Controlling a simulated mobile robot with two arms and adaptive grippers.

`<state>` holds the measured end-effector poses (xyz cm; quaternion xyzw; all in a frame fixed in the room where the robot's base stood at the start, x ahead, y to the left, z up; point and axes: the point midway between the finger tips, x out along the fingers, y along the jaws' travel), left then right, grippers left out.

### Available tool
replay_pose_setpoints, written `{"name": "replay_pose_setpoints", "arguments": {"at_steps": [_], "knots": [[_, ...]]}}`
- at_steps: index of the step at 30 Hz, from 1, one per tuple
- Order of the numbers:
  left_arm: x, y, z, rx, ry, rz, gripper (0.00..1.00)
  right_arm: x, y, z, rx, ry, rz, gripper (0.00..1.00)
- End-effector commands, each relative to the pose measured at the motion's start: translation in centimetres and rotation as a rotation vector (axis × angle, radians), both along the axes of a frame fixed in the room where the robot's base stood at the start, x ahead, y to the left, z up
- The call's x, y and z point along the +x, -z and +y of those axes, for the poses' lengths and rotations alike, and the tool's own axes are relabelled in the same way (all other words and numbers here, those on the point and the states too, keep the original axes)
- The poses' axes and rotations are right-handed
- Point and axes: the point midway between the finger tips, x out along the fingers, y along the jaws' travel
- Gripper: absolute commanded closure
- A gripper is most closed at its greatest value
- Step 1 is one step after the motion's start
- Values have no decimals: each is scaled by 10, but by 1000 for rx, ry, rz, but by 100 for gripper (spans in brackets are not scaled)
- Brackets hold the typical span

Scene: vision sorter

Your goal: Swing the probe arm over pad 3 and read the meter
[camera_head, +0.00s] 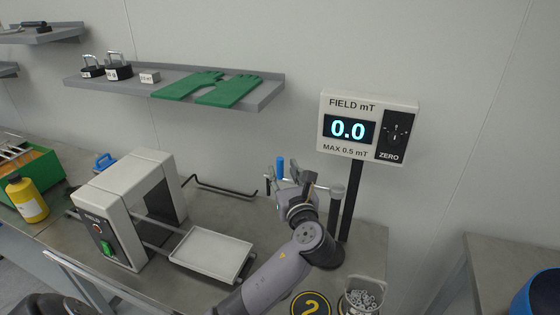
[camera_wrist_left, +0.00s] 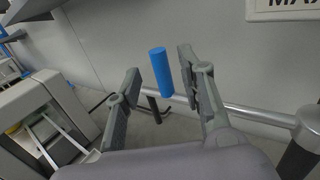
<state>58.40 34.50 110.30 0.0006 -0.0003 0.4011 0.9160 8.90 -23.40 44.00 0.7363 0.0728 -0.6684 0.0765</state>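The meter (camera_head: 367,125) stands on a dark post; its display reads 0.0, under the label FIELD mT, with MAX 0.5 mT below. A silver probe arm (camera_wrist_left: 255,115) reaches from the post, with an upright blue handle (camera_wrist_left: 161,72) near its end. The handle (camera_head: 280,167) also shows in the head view. My left gripper (camera_head: 288,180) is open around the handle, with gaps visible on both sides in the wrist view. A black disc (camera_head: 301,297) with a yellow mark like a 2 is cut off at the bottom edge. Pad 3 is not seen. My right gripper is not in view.
A white-framed device (camera_head: 122,220) with a sliding tray (camera_head: 212,253) is left of my arm. A clear cup of metal parts (camera_head: 362,297) stands near the post. A wall shelf (camera_head: 258,98) holds green gloves and weights. A yellow bottle (camera_head: 28,200) is far left.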

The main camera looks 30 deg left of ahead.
Motion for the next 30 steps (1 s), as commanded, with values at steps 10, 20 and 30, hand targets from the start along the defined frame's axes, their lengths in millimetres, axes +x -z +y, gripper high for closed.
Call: {"name": "replay_pose_setpoints", "arguments": {"at_steps": [10,20,30], "knots": [[28,0,30,1,0,1,64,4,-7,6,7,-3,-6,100],[29,0,32,-1,0,1,65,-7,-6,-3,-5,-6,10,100],[29,1,32,-1,0,1,88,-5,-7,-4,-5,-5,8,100]]}}
